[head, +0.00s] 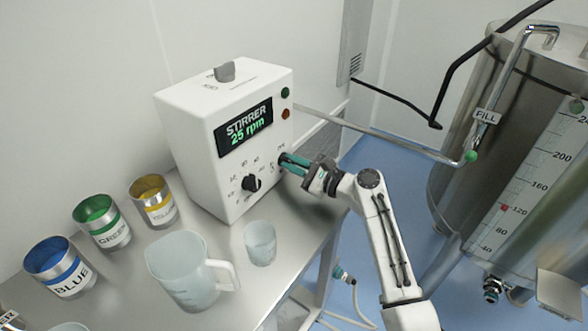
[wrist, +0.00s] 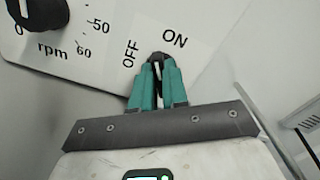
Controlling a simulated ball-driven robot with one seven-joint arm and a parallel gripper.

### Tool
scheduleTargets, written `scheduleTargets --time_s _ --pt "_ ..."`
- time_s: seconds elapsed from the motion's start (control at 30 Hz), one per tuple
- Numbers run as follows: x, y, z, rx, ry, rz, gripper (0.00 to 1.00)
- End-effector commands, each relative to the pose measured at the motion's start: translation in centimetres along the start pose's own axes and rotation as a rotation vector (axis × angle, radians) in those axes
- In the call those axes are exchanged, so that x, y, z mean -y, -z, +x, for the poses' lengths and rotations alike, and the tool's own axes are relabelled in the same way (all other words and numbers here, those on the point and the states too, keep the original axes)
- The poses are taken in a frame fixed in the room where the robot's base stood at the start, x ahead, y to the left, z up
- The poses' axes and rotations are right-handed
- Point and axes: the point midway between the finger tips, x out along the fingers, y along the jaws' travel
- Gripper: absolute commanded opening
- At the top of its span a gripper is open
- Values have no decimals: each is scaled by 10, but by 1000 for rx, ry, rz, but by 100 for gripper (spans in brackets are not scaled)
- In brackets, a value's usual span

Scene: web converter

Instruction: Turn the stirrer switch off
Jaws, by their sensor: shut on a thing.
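The white stirrer box (head: 190,130) stands on the metal table, and its display (head: 245,127) reads "STIRRER 25 rpm". My gripper (head: 283,161) reaches its front panel from the right, at the panel's right edge. In the wrist view, my gripper's teal fingers (wrist: 157,72) are shut on the small black switch (wrist: 158,57), between the printed words OFF at left and ON at right. The fingers cover most of the switch, so I cannot tell which word it points to.
A black rpm knob (head: 251,183) sits left of my gripper. A clear beaker (head: 260,243) and a pitcher (head: 185,272) stand in front of the box. Blue (head: 58,268), green (head: 103,222) and yellow (head: 153,202) banded cans stand left. A steel tank (head: 500,150) stands right.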

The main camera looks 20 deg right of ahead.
Motion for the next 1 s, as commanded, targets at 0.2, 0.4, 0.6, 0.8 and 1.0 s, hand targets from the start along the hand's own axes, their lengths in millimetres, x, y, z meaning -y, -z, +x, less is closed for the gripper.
scheduleTargets --time_s 0.2,0.4,0.6,0.8,1.0 --pt "-4 4 0 1 0 -208 0" --pt "-5 5 0 0 0 -397 0" --pt "-6 5 0 1 0 -584 0" --pt "-7 5 0 1 -1 -750 0" --pt "-7 5 0 1 -2 -874 0"
